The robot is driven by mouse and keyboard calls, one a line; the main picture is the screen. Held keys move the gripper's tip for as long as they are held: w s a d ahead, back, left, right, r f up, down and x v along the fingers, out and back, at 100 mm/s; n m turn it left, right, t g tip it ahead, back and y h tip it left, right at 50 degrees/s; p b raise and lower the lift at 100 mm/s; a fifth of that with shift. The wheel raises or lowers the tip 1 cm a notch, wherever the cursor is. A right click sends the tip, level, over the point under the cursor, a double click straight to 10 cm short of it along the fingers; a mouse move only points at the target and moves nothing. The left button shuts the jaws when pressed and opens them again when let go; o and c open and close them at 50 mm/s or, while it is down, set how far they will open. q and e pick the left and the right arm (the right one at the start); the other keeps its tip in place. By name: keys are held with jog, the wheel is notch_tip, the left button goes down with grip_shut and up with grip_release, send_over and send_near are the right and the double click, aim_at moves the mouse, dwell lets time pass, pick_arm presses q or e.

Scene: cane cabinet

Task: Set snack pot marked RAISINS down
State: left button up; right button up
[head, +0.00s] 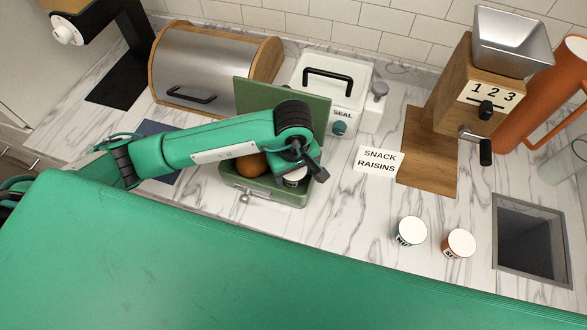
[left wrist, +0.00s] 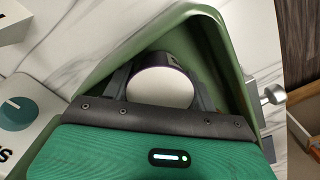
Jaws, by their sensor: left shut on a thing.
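A snack pot with a white lid (left wrist: 162,82) and a dark purplish side sits between the fingers of my left gripper (head: 303,170). The gripper is shut on it, inside the right part of an open green lunch box (head: 262,193). The pot (head: 294,182) also shows in the head view, partly covered by the gripper. Its label cannot be read. I cannot tell whether its base touches the box floor. An orange fruit (head: 251,166) lies in the box to its left. My right gripper is not in view.
A card reading SNACK RAISINS (head: 379,161) lies right of the box. Two other pots, blue-labelled (head: 410,231) and orange-labelled (head: 458,243), stand on the counter near a square opening (head: 530,243). A white SEAL container (head: 342,82) and bread bin (head: 205,68) stand behind.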

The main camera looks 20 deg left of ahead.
pick_arm(q)
jog(key=shift+f, duration=0.1)
jog(key=shift+f, duration=0.15)
jog(key=o, duration=0.7)
jog(key=shift+o, duration=0.2)
jog(key=shift+r, duration=0.25)
jog(key=shift+w+r+b, duration=0.1)
jog(key=shift+r+b, duration=0.2)
notch_tip(320, 180, up, 10)
jog(key=b, duration=0.3)
jog(key=shift+r, duration=0.65)
